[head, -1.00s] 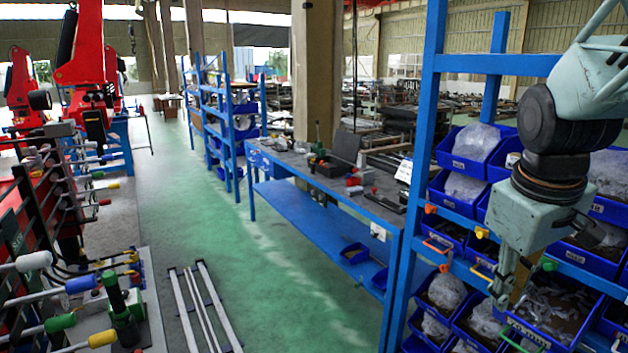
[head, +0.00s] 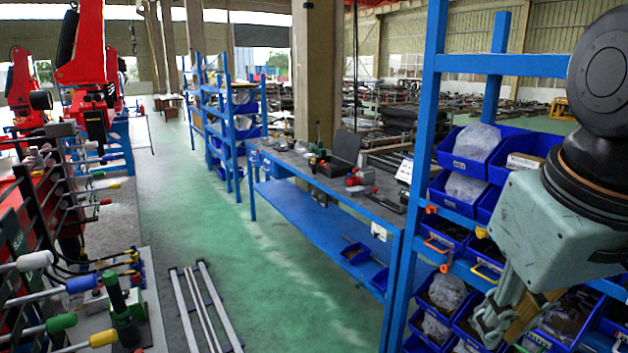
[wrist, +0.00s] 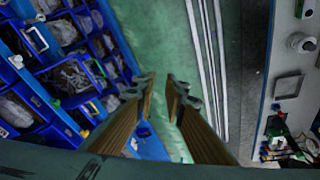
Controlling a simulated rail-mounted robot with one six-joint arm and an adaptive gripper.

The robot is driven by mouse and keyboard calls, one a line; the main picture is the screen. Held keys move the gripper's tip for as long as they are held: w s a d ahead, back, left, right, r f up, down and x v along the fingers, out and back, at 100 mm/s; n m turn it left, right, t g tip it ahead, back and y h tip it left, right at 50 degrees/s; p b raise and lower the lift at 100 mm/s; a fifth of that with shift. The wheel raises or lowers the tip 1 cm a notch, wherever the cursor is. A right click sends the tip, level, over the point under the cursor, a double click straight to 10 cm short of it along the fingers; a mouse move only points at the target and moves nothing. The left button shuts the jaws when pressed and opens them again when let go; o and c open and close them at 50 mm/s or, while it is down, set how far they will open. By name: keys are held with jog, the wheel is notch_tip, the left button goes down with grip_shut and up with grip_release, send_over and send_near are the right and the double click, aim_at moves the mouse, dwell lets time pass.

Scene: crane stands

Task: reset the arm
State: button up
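My gripper (head: 505,322) hangs at the lower right of the head view, in front of the blue bin rack, pointing down. In the wrist view my gripper (wrist: 163,88) shows its two brown-padded fingers with a clear gap between the tips. Green floor shows through the gap and nothing is held. The fingertips are partly dark and blurred against the bins in the head view.
The blue rack (head: 409,190) with blue bins of bagged parts stands close behind my gripper. A blue workbench (head: 320,178) with tools is left of it. Metal rails (head: 200,305) lie on the green floor (head: 270,290). A lever panel (head: 45,215) stands at the left.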

jog(key=s+a+m, duration=0.1)
jog(key=s+a, duration=0.3)
jog(key=s, duration=0.3)
jog(key=shift+s+r+t+y, duration=0.3)
jog(key=shift+s+r+y, duration=0.05)
jog(key=shift+y, duration=0.05)
jog(key=shift+o, duration=0.6)
dwell(0.4)
jog(key=o, duration=1.2)
jog(key=shift+c, duration=0.2)
jog(key=shift+w, duration=0.1)
